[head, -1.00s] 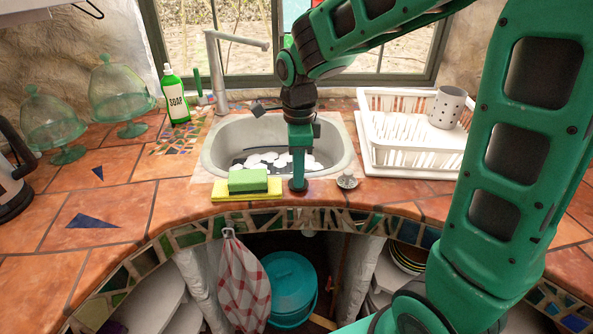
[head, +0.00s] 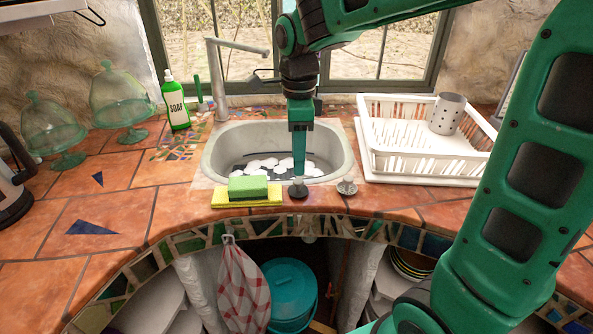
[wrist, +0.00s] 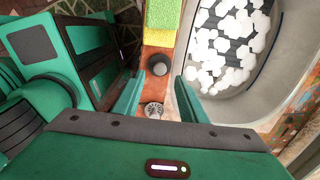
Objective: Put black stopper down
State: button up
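The black stopper (head: 298,188) stands on the tiled counter strip in front of the sink, between the sponge and the metal sink strainer. It also shows in the wrist view (wrist: 158,65), seen from above, past the fingertips. My gripper (head: 299,174) is directly above the stopper in the head view, pointing down. In the wrist view my gripper (wrist: 158,84) has its two fingers spread wide with nothing between them. The fingers look clear of the stopper.
The metal strainer (head: 347,187) is close on the right. The sink (head: 218,150) lies behind. A white dish rack (head: 395,163) stands right, a soap bottle (head: 175,105) at the back left.

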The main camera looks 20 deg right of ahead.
aim_at(298, 181)
notch_tip(298, 181, up, 5)
jog(key=s+d+f+n, duration=0.4)
jog(key=s+d+n, duration=0.3)
jog(key=s, duration=0.5)
jog(key=s+d+f+n, duration=0.5)
jog(key=s+d+n, duration=0.3)
jog(key=s+d, duration=0.3)
jog(key=shift+s+d+f, duration=0.3)
jog(key=shift+s+d, duration=0.1)
jog(key=shift+d, duration=0.05)
jog(key=shift+w+f, duration=0.25)
jog(key=shift+w, duration=0.4)
